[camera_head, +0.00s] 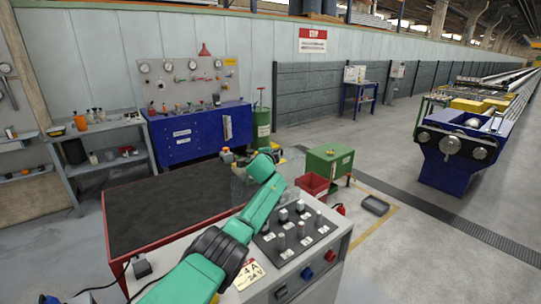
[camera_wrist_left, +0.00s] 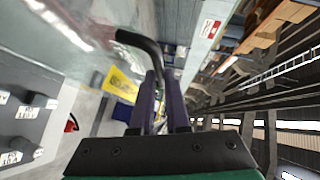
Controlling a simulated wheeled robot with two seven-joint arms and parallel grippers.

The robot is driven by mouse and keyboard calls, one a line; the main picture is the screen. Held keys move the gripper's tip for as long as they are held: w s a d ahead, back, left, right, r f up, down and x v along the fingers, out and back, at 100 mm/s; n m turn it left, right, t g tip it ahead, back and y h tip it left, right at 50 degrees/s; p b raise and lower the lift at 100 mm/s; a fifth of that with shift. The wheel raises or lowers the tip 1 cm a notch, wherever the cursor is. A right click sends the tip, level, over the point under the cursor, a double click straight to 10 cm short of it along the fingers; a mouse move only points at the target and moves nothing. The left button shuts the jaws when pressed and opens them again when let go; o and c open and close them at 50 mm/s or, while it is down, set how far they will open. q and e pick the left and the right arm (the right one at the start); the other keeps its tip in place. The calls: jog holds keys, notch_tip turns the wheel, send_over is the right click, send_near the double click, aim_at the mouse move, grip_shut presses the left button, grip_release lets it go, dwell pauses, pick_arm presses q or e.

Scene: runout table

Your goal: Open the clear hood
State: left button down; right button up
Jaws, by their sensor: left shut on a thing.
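In the head view a faint, see-through shape that looks like the clear hood (camera_head: 242,184) stands at the table's right end, partly behind my teal left arm. Its edges are hard to make out, and I cannot tell how far it is open. In the left wrist view my left gripper (camera_wrist_left: 153,80) is shut on a black bent handle (camera_wrist_left: 140,41), which runs between the two dark purple fingers. Whether this handle joins the hood is not clear. My left gripper's fingers are not clearly seen in the head view. My right gripper is in neither view.
A red-edged table with a dark top (camera_head: 165,208) lies left of my arm. A grey control box with knobs (camera_head: 296,232) stands under and right of it. A green cabinet (camera_head: 329,164) and red bin (camera_head: 312,185) stand beyond. Floor at right is mostly clear.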

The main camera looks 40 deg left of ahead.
pick_arm(q)
jog(key=c, duration=0.9)
grip_release()
jog(key=shift+w+d+r, duration=0.1)
jog(key=shift+d+r, duration=0.1)
jog(key=shift+r, duration=0.3)
jog(key=shift+d, duration=0.25)
jog(key=shift+s+a+f, duration=0.1)
jog(key=shift+s, duration=0.1)
jog(key=shift+s+d+p, duration=0.2)
jog(key=shift+s+p, duration=0.3)
jog(key=shift+p+v, duration=0.35)
jog(key=shift+v, duration=0.7)
jog(key=b+v, duration=0.2)
jog(key=v, duration=0.9)
jog(key=shift+s+d+r, duration=0.2)
